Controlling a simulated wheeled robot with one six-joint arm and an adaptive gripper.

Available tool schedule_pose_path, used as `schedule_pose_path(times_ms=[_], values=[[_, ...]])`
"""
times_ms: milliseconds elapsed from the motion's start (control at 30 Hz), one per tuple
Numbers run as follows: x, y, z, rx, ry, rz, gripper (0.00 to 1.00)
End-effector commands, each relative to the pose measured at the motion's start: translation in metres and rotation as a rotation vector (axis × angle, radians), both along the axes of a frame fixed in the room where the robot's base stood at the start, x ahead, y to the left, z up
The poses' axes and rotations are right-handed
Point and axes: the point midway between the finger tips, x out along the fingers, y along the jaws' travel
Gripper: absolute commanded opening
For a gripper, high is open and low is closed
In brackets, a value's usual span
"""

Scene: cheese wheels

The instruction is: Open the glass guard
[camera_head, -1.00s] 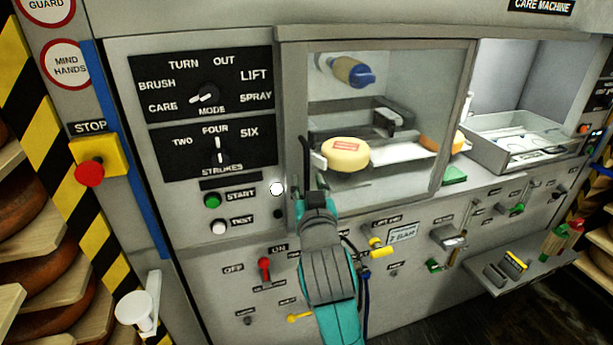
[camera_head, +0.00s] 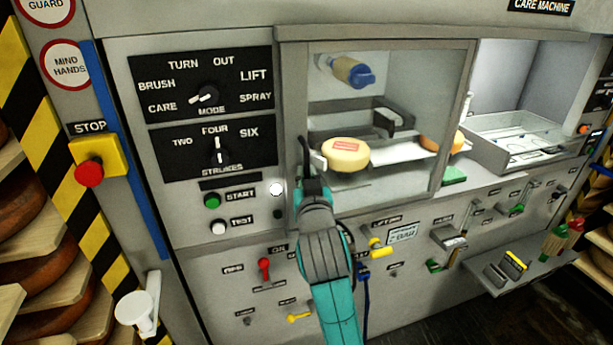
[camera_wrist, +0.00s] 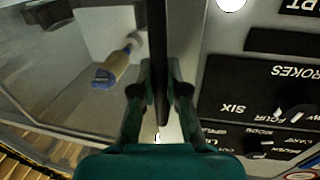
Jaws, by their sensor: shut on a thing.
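The glass guard (camera_head: 457,120) is a framed clear pane at the front of the machine's middle opening, and it covers that opening. Its black upright bar handle (camera_head: 304,152) is at the pane's left edge. My gripper (camera_head: 312,182) is at the lower part of this handle. In the wrist view the black handle (camera_wrist: 157,45) runs between the two fingers of my gripper (camera_wrist: 159,95), which is shut on it. Behind the pane a pale yellow cheese wheel (camera_head: 346,155) with a red label shows. The fingertips are partly hidden in the head view.
Left of the guard are the mode dial (camera_head: 206,94), the strokes dial (camera_head: 218,155) and the green start button (camera_head: 212,201). A red stop button (camera_head: 89,173) is further left. Levers, such as the yellow one (camera_head: 380,249), stick out below.

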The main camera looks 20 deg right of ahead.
Motion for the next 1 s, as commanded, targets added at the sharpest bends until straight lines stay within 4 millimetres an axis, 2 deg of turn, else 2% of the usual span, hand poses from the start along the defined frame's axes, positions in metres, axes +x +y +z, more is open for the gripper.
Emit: schedule_pose_path(times_ms=[167,367,567,1000], values=[[0.0,-0.004,0.0,0.0,0.0,-0.001,0.0],[0.0,-0.03,0.0,0.001,0.0,-0.006,0.0],[-0.001,-0.086,0.0,0.0,0.0,-0.011,0.0],[-0.001,-0.24,0.001,0.001,0.0,-0.01,0.0]])
